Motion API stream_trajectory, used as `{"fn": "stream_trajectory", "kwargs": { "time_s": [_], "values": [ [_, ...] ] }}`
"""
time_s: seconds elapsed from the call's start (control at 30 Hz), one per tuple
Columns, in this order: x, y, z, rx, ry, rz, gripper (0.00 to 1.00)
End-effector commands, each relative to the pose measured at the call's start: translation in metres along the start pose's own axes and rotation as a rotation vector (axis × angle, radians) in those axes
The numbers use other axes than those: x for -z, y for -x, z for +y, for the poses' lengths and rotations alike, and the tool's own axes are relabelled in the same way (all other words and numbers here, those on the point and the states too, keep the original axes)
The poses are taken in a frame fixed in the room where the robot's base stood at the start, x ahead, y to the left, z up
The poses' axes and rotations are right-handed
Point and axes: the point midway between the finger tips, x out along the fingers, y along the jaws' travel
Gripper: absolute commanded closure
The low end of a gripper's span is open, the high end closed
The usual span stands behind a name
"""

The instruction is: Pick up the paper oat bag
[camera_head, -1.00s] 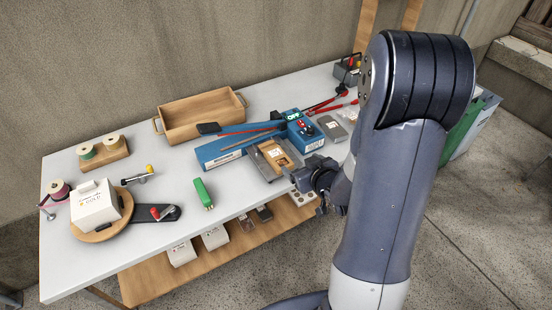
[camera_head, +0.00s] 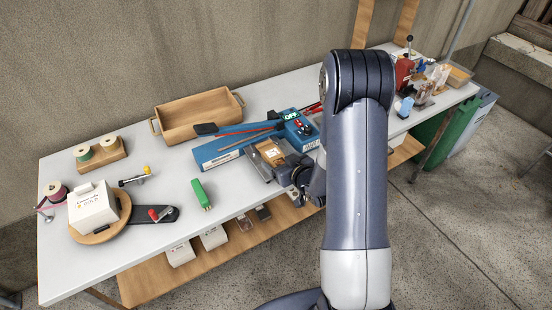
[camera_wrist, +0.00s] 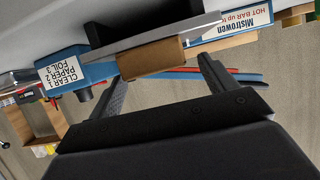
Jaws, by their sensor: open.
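The brown paper bag (camera_head: 270,152), which I take to be the oat bag, lies near the front of the table with a white label on top. In the wrist view a plain brown face of it (camera_wrist: 152,58) shows between my fingers. My gripper (camera_head: 303,183) is at the table's front edge, just right of and below the bag. In the wrist view my gripper (camera_wrist: 160,80) is open, its two fingers spread to either side of the bag. I cannot tell whether either finger touches it.
A blue sealer (camera_head: 222,150) lies right behind the bag, its labels close by in the wrist view. A wooden tray (camera_head: 195,118) stands behind. A green stapler-like tool (camera_head: 201,193) and a white box (camera_head: 93,207) are left. A red press (camera_head: 404,70) stands far right.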

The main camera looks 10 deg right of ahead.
Motion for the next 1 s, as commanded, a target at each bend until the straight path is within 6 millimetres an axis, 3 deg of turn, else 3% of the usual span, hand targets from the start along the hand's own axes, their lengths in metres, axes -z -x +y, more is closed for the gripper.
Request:
{"fn": "stream_trajectory", "kwargs": {
  "time_s": [0.3,0.57,1.0],
  "values": [
    [-0.002,-0.034,0.0,0.001,0.001,-0.001,0.2],
    [-0.002,-0.036,0.0,0.0,0.0,0.0,0.2],
    [-0.002,-0.036,0.0,0.0,0.001,0.0,0.54]
  ]
}}
